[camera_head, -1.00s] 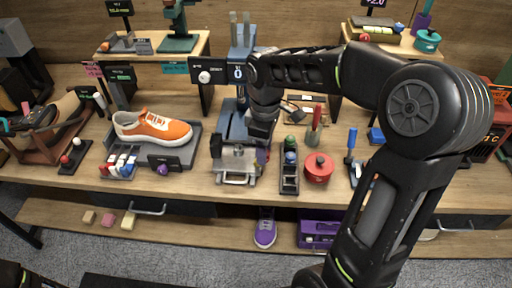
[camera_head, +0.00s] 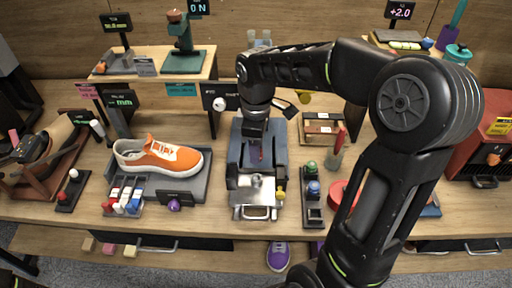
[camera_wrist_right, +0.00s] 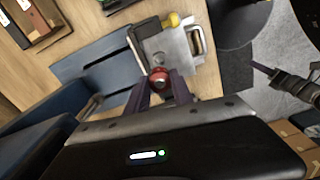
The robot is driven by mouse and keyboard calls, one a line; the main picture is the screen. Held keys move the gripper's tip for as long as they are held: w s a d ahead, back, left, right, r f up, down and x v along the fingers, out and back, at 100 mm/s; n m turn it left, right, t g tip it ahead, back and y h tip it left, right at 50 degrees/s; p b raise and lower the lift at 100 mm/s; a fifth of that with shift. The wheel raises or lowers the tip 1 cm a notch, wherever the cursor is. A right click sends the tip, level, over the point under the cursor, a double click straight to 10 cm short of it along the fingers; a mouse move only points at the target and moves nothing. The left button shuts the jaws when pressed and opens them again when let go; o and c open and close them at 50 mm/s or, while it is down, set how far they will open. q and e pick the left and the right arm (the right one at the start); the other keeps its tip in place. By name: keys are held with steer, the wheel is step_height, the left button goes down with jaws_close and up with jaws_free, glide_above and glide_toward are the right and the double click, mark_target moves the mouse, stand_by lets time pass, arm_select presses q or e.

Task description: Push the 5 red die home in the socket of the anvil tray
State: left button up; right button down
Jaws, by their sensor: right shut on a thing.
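My right gripper (camera_head: 255,152) hangs over the blue press bed, behind the metal anvil tray (camera_head: 257,186). In the right wrist view its two purple-grey fingers (camera_wrist_right: 159,92) are shut on the red die (camera_wrist_right: 158,77), a round red piece with a paler front. The die is at the near edge of the anvil tray (camera_wrist_right: 172,47) in that view; I cannot tell whether it touches the tray or sits in the socket. In the head view the die is barely visible between the fingers. My left gripper is not in view.
A die rack (camera_head: 314,211) with a green and a blue die stands right of the press. A red pot (camera_head: 342,196) is partly behind my right arm. An orange sneaker (camera_head: 158,156) sits on a grey tray at left. A yellow knob (camera_head: 280,193) is at the tray's right side.

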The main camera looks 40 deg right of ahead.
steer(key=shift+f+b, duration=2.15)
steer(key=shift+f, duration=0.75)
steer(key=shift+f+b, duration=1)
steer(key=shift+f, duration=0.65)
steer(key=c, duration=1)
jaws_free()
steer(key=shift+c, duration=0.2)
step_height(320, 180, up, 8)
steer(key=shift+f, duration=0.1)
